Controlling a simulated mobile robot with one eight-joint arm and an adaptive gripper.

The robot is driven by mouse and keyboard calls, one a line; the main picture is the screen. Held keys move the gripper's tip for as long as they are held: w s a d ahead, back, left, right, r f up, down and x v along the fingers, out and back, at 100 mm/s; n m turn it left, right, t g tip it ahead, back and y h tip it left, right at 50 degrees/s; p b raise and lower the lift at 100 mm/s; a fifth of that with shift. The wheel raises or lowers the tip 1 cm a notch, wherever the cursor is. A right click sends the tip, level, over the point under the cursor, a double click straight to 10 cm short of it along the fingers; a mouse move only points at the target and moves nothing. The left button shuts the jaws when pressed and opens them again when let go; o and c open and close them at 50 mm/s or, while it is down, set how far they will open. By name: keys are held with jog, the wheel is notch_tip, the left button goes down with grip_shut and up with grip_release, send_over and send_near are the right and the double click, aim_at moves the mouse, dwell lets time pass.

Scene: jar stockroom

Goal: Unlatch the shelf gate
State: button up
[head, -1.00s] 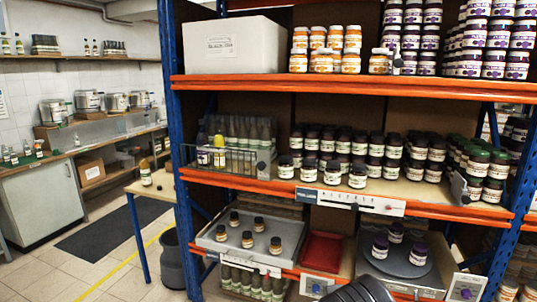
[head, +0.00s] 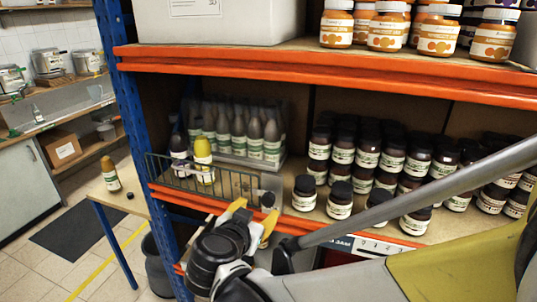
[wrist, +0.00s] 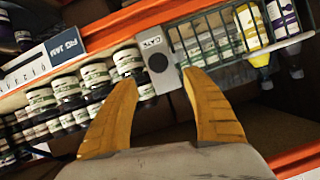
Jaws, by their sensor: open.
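The shelf gate (head: 228,185) is a low wire grille across the front left of the middle shelf, with bottles behind it. It also shows in the wrist view (wrist: 212,38). At its right end is a grey latch plate (wrist: 153,42) labelled "GATE", with a round dark knob (wrist: 158,63); in the head view the knob (head: 267,200) is just above my fingers. My gripper (head: 254,216) is open, its two yellow fingers in front of and slightly below the latch. In the wrist view my gripper (wrist: 160,80) has its fingertips on either side of the knob, with nothing between them visibly held.
Dark-lidded jars (head: 338,200) stand close to the right of the latch. The orange shelf edge (head: 190,203) runs below the gate, and a blue upright (head: 125,100) stands at the left.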

aim_at(267, 201)
jog(key=b+x, duration=0.2)
jog(key=x, duration=0.7)
jog(key=shift+w+d+f+b, duration=0.2)
jog(key=shift+w+f+b, duration=0.05)
jog(key=shift+w+b, duration=0.05)
jog(key=c, duration=1.2)
